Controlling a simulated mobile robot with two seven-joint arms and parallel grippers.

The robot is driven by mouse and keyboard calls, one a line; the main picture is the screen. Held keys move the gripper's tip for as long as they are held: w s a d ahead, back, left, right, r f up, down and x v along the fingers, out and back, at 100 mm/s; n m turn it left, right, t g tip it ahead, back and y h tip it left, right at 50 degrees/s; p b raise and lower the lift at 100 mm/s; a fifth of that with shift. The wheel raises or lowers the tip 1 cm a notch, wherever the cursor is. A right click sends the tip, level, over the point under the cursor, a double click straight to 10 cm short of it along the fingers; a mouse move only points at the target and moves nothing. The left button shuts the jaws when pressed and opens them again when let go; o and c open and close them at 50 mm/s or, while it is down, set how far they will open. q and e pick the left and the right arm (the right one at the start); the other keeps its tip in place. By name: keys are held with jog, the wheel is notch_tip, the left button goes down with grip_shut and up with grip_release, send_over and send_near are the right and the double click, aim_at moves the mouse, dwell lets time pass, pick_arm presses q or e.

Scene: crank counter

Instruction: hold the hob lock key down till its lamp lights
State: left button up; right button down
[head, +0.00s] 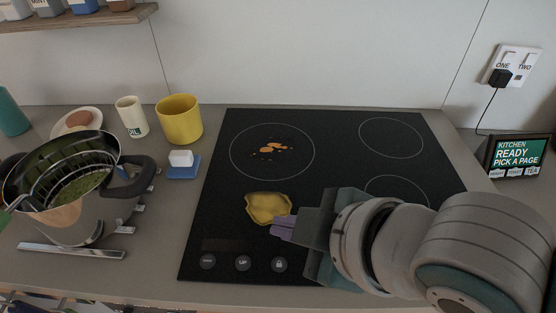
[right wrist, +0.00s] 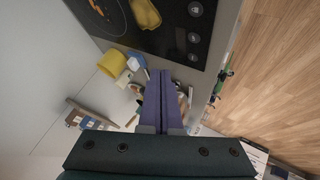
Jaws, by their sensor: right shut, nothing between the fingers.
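The black hob (head: 330,125) has three round keys along its front left edge. The lock key (head: 279,265), with a white padlock sign, is the rightmost, beside the UP key (head: 243,263). The lock key also shows at the top of the right wrist view (right wrist: 195,8). I see no lit lamp by it. My right gripper (head: 281,227) is shut and empty, its purple fingers above the hob, behind the lock key in the head view and apart from it. In the right wrist view its fingers (right wrist: 160,75) are pressed together. My left gripper is not in view.
A yellow crumpled cloth-like thing (head: 268,208) lies on the hob beside my right fingers. Orange bits (head: 272,148) lie on the back left ring. A pot (head: 75,215), yellow mug (head: 180,119) and blue-and-white block (head: 183,166) stand left. A small screen (head: 520,152) stands right.

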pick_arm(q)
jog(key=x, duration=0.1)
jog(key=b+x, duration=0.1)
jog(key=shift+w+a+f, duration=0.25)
pick_arm(e)
jog(key=w+f, duration=0.1)
jog(key=f, duration=0.2)
jog(key=shift+w+n, duration=0.4)
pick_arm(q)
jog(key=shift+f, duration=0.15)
pick_arm(e)
jog(key=shift+f, duration=0.1)
jog(key=b, duration=0.8)
send_over(285, 268)
notch_tip(285, 268, down, 7)
jog(key=shift+f, duration=0.2)
jog(key=shift+f+b, duration=0.5)
jog(key=shift+f, duration=0.1)
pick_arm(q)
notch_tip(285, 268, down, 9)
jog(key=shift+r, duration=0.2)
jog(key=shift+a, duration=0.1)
